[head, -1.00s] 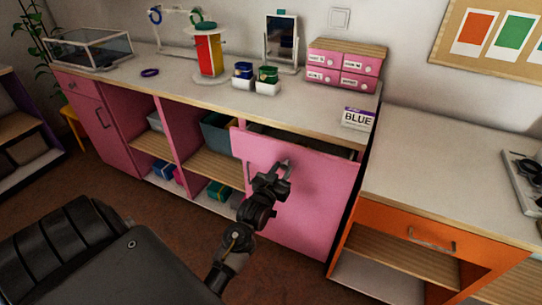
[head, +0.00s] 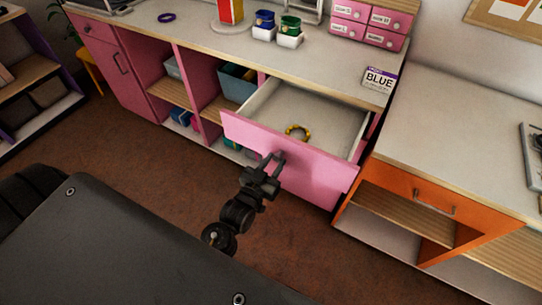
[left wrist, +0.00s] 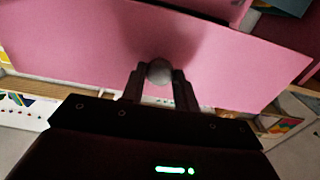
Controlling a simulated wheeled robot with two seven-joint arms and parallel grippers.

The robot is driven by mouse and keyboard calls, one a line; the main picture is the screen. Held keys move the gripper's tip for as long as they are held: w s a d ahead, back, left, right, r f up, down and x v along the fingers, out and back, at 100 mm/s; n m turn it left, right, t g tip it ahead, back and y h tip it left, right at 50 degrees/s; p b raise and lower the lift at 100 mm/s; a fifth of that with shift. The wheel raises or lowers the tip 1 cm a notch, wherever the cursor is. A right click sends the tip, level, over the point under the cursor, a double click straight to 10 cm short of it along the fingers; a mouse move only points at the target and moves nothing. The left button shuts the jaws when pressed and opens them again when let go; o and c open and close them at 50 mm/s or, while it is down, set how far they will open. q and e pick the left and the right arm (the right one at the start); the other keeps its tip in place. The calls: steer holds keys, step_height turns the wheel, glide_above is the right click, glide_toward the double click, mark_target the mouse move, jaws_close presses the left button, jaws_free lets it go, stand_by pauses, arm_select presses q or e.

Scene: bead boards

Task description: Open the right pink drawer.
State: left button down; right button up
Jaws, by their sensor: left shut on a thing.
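The right pink drawer (head: 290,165) is pulled well out of the pink counter in the head view. Its pale inside shows, with a yellow beaded ring (head: 298,132) lying in it. My left gripper (head: 273,162) is at the middle of the drawer front. In the left wrist view the gripper (left wrist: 159,85) is shut on a round grey knob (left wrist: 159,71) on the pink front (left wrist: 90,45). My right gripper is not in view.
An orange drawer unit (head: 420,200) stands to the right of the pink counter. Open shelves with bins (head: 237,84) are left of the drawer. Brown floor lies in front.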

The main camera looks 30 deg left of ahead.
arm_select(q)
steer(key=shift+s, duration=0.1)
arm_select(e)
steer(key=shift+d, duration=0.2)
arm_select(q)
steer(key=c, duration=1)
jaws_free()
steer(key=shift+c, duration=0.2)
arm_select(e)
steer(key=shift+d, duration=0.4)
arm_select(q)
steer(key=s+b, duration=0.1)
steer(key=s, duration=0.9)
steer(key=shift+s+a+b, duration=0.3)
steer(key=shift+s+a, duration=0.05)
steer(key=shift+s, duration=0.05)
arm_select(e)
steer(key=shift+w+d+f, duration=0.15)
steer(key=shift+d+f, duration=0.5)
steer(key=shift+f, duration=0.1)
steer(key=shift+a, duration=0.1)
